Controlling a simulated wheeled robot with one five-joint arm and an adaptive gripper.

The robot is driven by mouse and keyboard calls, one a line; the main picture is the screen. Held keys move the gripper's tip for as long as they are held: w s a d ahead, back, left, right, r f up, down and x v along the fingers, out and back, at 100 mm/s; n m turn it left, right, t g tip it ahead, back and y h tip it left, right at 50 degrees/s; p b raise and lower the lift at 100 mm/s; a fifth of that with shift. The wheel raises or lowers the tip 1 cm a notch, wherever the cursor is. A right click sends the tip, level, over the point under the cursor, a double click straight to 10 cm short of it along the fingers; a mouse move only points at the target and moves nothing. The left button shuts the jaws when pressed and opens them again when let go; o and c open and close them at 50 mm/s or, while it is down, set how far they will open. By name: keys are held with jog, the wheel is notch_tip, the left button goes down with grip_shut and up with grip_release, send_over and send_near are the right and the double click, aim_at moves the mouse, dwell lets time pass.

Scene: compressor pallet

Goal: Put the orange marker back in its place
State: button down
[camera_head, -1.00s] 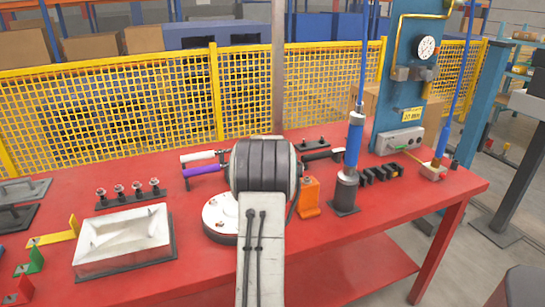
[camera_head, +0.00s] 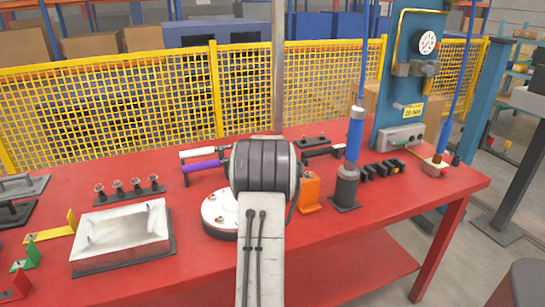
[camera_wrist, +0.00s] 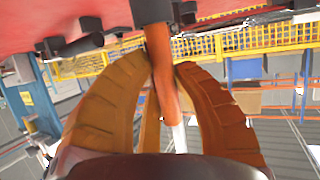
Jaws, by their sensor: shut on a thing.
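The orange marker (camera_wrist: 163,75) stands out between my gripper's brown-orange fingers in the wrist view. A grey part shows at its upper end and a pale part at its lower end. My gripper (camera_wrist: 166,68) is shut on it, with fingers on both sides. In the head view my own arm hides the gripper and the marker. A white rod-shaped piece (camera_head: 196,153) and a purple one (camera_head: 201,166) lie side by side left of my arm, their right ends hidden. Whether an empty place lies behind my arm cannot be told.
Right of my arm stand an orange block (camera_head: 310,192) and a blue-and-grey upright cylinder (camera_head: 354,150). A white tray (camera_head: 123,234) and a rack of several knobs (camera_head: 129,190) are on the left. The red table's (camera_head: 200,280) front strip is clear.

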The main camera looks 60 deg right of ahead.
jog(key=shift+f, duration=0.2)
jog(key=c, duration=1)
grip_release()
jog(key=shift+r, duration=0.1)
jog(key=shift+v, duration=6)
